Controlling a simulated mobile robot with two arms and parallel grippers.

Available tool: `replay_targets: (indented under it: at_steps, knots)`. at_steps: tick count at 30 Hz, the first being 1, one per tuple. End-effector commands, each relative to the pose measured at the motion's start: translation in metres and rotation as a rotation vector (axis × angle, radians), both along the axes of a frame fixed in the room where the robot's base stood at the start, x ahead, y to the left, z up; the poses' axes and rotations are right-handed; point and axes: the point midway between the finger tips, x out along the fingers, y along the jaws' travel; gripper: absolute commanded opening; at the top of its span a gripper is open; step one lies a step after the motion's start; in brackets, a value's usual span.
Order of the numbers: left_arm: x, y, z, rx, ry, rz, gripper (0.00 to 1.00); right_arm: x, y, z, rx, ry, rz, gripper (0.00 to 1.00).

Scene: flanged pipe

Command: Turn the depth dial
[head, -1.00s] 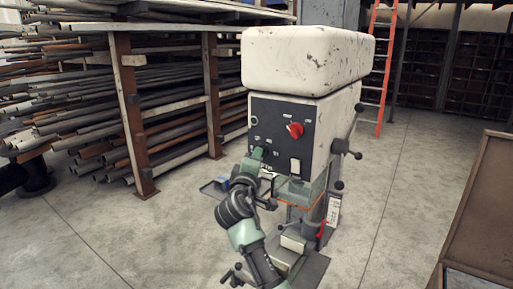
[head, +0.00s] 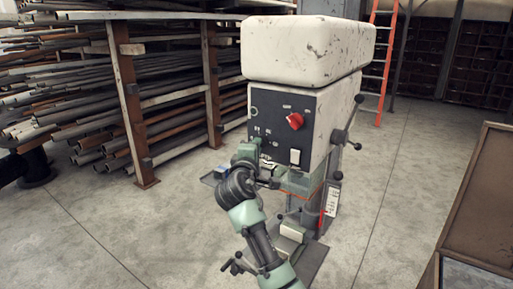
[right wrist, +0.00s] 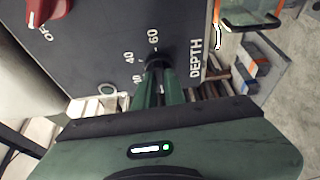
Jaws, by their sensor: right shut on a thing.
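The drill press (head: 325,108) stands in the middle of the head view, with a dark control panel on its front. In the right wrist view the small black depth dial (right wrist: 156,63) sits on that panel by the word DEPTH and the numbers 40 and 60. My right gripper (right wrist: 159,78) is shut on the dial, and its green fingers hide much of it. In the head view my right gripper (head: 248,152) is at the panel's lower left and covers the dial. My left gripper is not in view.
A red knob (head: 295,121) and a white switch (head: 295,156) are on the same panel. Feed handles (head: 341,136) stick out at the press's right side. A pipe rack (head: 125,100) stands behind left, a brown cabinet (head: 485,200) at right. Bare floor lies between.

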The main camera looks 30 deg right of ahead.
Motion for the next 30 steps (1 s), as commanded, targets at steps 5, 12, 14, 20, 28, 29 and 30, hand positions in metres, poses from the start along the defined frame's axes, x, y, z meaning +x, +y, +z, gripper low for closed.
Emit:
replay_targets:
  at_steps: [5, 12, 14, 20, 28, 29, 30]
  knots:
    - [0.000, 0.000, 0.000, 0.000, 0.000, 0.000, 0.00, 0.000, 0.000, -0.001, 0.000, 0.003, 0.000, 0.33]
    - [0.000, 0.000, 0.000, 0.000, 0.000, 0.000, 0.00, 0.000, 0.000, -0.001, 0.000, 0.001, 0.000, 0.33]
    - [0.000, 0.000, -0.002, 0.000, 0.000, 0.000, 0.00, -0.001, 0.002, -0.001, 0.001, 0.001, 0.000, 0.33]
    - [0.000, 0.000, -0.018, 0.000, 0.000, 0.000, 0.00, -0.020, 0.021, -0.005, 0.001, -0.001, 0.003, 0.33]
    - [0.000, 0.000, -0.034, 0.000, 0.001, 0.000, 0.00, -0.049, 0.050, -0.003, 0.001, 0.001, 0.001, 0.33]
    - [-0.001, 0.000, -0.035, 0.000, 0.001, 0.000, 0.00, -0.050, 0.052, -0.003, 0.001, 0.002, 0.001, 0.33]
    - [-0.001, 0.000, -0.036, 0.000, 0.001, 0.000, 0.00, -0.052, 0.054, -0.003, 0.001, 0.002, 0.000, 0.33]
